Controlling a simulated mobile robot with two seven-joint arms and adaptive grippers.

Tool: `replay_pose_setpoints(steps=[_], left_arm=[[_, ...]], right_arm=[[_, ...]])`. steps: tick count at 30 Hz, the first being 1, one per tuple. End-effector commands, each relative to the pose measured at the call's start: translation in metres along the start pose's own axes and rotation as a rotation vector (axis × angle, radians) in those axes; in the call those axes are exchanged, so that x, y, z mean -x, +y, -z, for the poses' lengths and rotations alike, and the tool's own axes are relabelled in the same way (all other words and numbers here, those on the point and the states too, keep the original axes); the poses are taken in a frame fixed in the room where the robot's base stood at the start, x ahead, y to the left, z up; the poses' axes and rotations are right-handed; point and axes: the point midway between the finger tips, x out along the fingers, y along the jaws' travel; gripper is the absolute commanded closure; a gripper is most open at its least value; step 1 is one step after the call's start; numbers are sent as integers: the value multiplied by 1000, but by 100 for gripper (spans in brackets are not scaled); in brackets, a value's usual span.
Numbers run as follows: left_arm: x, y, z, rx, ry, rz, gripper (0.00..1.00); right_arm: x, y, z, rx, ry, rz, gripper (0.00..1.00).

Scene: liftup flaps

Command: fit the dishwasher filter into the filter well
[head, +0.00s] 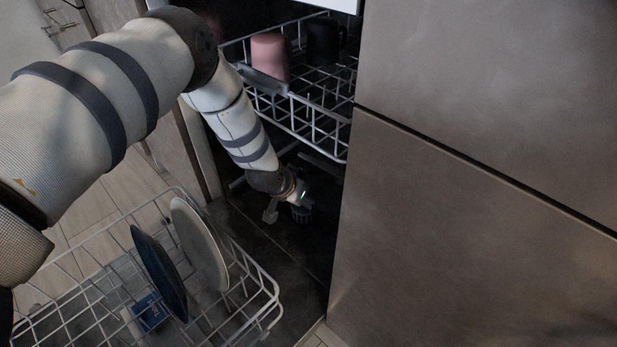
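The dishwasher filter appears to be the small dark ribbed cylinder (302,215) low inside the dishwasher, close to the tub floor. My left gripper (287,206) reaches down into the tub beneath the upper rack, right beside this cylinder. One finger shows to the left of it; the other is hard to make out in the shadow. I cannot tell whether the fingers hold the cylinder. The filter well cannot be made out in the dark tub, and whether the cylinder sits in it is unclear. My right gripper is not in view.
The upper white wire rack (318,120) holds a pink cup (270,57) and a black mug (324,40) above my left gripper. The pulled-out lower rack (262,292) holds a dark plate (158,272) and a pale plate (199,245). Grey cabinet fronts (480,190) stand at the right.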

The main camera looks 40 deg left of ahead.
Motion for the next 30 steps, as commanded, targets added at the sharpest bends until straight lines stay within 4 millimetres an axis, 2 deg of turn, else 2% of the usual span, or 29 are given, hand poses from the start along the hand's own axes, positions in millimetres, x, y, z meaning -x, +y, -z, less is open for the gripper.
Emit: replay_pose_setpoints(steps=[1,5,10,20,21,23,30], left_arm=[[-11,-1,-4,0,0,0,79],[-18,-2,-5,-1,2,0,79],[-44,-4,-17,0,3,0,79],[-45,-4,-18,0,5,0,79],[-44,-4,-18,0,4,0,43],[-44,-4,-18,0,4,0,30],[-44,-4,-18,0,4,0,30]], right_arm=[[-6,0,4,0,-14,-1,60],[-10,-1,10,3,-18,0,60],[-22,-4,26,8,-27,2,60],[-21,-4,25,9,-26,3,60],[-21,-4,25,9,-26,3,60],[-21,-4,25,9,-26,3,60],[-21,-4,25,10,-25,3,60]])
